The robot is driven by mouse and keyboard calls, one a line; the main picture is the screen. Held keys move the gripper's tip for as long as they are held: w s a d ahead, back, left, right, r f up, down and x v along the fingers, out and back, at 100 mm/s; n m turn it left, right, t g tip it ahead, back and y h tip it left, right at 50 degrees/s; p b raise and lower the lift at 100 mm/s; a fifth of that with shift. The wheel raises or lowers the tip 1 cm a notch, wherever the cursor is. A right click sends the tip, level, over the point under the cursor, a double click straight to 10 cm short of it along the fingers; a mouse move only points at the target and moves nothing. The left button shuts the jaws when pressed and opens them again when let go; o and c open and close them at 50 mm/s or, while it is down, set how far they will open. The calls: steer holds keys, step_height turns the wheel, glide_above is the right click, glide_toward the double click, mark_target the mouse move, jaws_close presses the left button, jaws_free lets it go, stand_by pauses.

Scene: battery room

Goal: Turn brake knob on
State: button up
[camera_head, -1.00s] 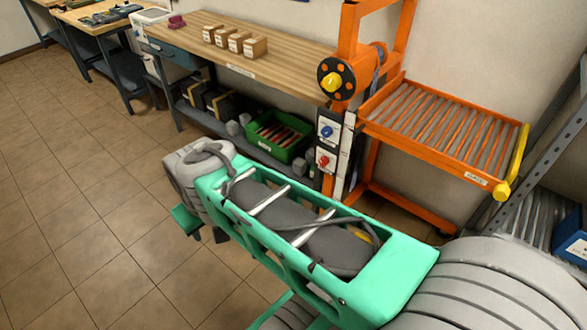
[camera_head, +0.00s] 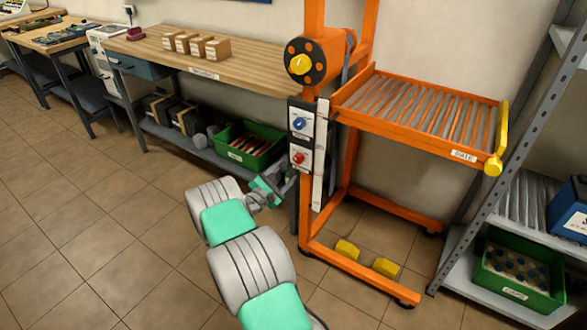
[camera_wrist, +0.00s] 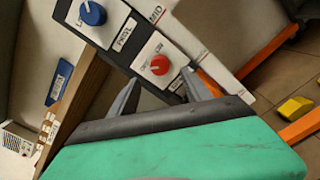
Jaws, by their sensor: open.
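A red knob (camera_head: 299,158) sits on the lower white plate of the control panel on the orange frame. It also shows in the wrist view (camera_wrist: 160,65), with small lettering around it that I cannot read fully. A blue knob (camera_head: 299,123) sits on the plate above it, also seen upper left in the wrist view (camera_wrist: 92,13). I cannot read which plate names the brake. My gripper (camera_wrist: 161,77) is open and empty. Its fingertips point at the red knob, one to each side in the picture; contact is not clear. In the head view my gripper (camera_head: 288,182) is just below left of the panel.
The orange frame (camera_head: 370,271) carries a roller tray (camera_head: 420,98) with a yellow-handled gate and a hub with a yellow centre (camera_head: 301,65). A wooden bench (camera_head: 247,78) stands left, with a green crate (camera_head: 250,145) beneath. Grey shelving (camera_head: 505,170) stands right. The tiled floor at left is clear.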

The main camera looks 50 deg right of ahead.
mark_target(297, 161)
steer(key=d, duration=0.6)
steer(key=shift+w+d, duration=0.15)
steer(key=shift+w, duration=0.15)
steer(key=shift+c, duration=0.4)
jaws_close()
steer(key=shift+a, duration=0.2)
steer(key=shift+d, duration=0.15)
